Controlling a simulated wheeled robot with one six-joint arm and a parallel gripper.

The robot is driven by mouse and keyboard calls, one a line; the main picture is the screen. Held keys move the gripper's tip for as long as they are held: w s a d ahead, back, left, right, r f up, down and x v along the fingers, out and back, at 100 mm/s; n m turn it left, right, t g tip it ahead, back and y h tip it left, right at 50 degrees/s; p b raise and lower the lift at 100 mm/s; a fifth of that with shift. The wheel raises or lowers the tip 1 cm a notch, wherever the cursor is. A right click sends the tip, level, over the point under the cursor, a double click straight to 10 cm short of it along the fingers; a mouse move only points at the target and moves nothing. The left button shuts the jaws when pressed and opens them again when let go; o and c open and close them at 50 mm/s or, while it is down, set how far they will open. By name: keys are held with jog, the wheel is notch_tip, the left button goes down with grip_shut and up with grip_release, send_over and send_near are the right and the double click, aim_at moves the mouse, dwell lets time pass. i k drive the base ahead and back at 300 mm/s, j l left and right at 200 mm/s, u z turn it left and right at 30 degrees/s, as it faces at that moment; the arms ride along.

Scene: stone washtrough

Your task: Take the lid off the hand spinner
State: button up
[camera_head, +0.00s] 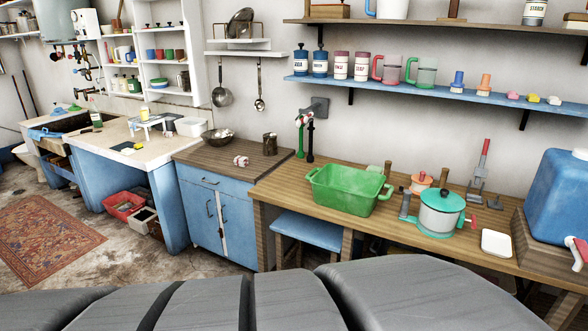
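The hand spinner (437,218) appears to be the round pale pot standing on the wooden bench at the right.
A green basin (345,190) stands left of the spinner. A small orange pot (420,183) and a grey upright tool with a red handle (483,160) are behind it. A white dish (496,243) lies to its right, before a large blue tank (558,195). A blue stool (305,229) is under the bench.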

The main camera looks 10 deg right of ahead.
aim_at(443, 200)
jog(key=z, duration=1.45)
